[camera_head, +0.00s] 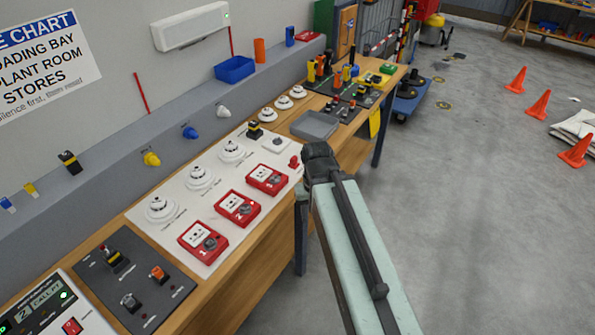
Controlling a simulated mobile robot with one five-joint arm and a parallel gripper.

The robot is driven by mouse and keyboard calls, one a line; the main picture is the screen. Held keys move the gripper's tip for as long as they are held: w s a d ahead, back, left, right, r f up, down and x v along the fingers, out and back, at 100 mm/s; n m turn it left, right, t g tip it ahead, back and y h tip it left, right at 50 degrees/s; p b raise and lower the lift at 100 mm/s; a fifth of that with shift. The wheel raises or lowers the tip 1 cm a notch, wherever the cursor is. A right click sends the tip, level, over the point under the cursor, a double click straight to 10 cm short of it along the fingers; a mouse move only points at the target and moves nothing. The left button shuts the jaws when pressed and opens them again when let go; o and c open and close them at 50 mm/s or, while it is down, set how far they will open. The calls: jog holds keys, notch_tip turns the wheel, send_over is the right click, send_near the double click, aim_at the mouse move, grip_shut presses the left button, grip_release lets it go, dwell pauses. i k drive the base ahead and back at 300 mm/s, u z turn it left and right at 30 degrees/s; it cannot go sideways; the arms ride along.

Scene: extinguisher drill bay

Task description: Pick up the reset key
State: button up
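I cannot tell which small item is the reset key. Key-like pieces stand on the dark panel (180,292) at lower left: a black-and-yellow one (116,260), an orange one (159,274) and a grey one (131,302). A small red piece (294,162) is at the right edge of the white board, beside the red call points. Small blue (8,205) and yellow (31,189) tags are on the grey ledge at far left. My arm reaches in from the bottom right, its dark joint beside the bench's front edge. No gripper fingers show.
The white board (150,200) holds red call points (237,208) and round white detectors (160,210). A grey tray (314,124) and a dark panel of coloured pegs (345,95) lie beyond. A blue bin (234,69) sits on the ledge. Orange cones (538,105) stand right; floor between is mostly clear.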

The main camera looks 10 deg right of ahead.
aim_at(293, 161)
jog(key=u, duration=0.05)
jog(key=k, duration=0.3)
jog(key=u, duration=3.5)
jog(key=k, duration=1.75)
jog(key=z, duration=1.4)
jog(key=i, duration=1.05)
jog(key=z, duration=0.05)
